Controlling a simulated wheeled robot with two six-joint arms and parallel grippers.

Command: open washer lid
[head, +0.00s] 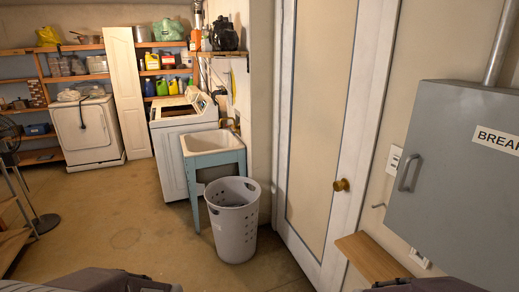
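A white washer (172,162) stands left of centre in the head view, far from me, beside the utility sink. Its top (172,113) shows a tan area with a dark patch, and a slanted control panel (201,102) runs along its right side. The lid is too small to make out clearly, so I cannot tell its position. Parts of my two arms show at the bottom edge, left and right. Neither gripper's fingers are in view, and nothing of mine is near the washer.
A grey perforated laundry basket (233,230) stands in front of the blue-framed sink (213,143). A second white machine (88,135) is at the back left. A fan (12,150) stands at far left. The floor (120,210) between is clear. A door (322,110) and grey breaker box (450,190) are right.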

